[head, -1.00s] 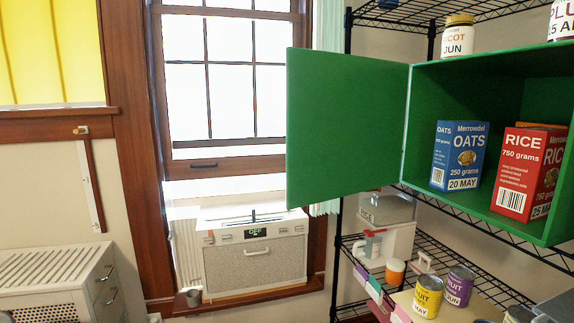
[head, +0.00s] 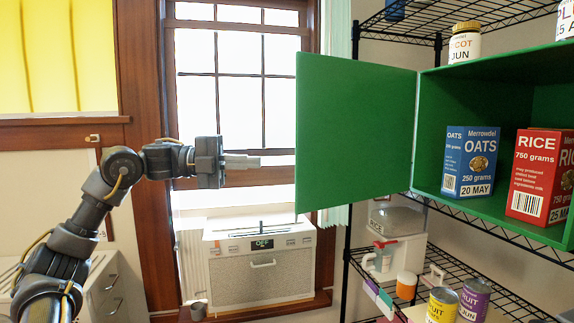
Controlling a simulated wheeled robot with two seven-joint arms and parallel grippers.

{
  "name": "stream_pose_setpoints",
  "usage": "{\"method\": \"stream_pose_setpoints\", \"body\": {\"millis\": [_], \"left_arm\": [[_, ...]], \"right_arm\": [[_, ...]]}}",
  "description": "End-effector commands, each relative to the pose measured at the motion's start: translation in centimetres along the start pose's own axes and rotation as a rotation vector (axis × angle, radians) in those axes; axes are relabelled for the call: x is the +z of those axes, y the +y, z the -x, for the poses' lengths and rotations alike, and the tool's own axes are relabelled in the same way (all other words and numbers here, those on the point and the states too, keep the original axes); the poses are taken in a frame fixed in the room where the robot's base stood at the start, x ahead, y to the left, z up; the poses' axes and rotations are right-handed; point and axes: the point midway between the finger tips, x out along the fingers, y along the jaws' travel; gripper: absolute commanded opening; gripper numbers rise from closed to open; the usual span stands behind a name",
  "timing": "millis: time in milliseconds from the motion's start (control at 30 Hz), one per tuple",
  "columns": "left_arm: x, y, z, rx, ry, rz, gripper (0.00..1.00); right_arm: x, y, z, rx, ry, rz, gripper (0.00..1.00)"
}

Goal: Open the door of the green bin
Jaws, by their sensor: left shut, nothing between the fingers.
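The green bin (head: 432,130) stands on a wire shelf at the right in the head view. Its door (head: 350,130) is swung wide open to the left, hinged at the bin's left edge. Inside stand a blue oats box (head: 470,162) and a red rice box (head: 541,178). My left gripper (head: 250,161) is shut and empty, pointing right. My right gripper is not in view.
A white appliance (head: 262,270) with a display stands by the window. Below the bin, a lower wire shelf holds a rice container (head: 398,225), an orange cup (head: 406,285), a yellow can (head: 442,304) and a purple can (head: 475,297). A jar (head: 465,43) stands above the bin.

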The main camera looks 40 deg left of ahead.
Motion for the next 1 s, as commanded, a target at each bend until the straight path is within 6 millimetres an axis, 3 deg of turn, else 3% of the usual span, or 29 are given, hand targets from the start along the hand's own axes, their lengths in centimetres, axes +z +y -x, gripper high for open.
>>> {"method": "stream_pose_setpoints", "body": {"millis": [167, 600, 1000], "left_arm": [[0.0, -0.5, -1.8, -0.002, 0.001, 0.001, 0.00], [0.1, -0.4, -8.7, -0.004, -0.001, 0.003, 0.00], [0.1, 0.0, -9.8, -0.003, -0.003, 0.001, 0.00]], "right_arm": [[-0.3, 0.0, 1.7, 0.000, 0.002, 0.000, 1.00], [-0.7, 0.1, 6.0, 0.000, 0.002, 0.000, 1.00], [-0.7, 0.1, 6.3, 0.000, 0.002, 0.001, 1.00]]}}
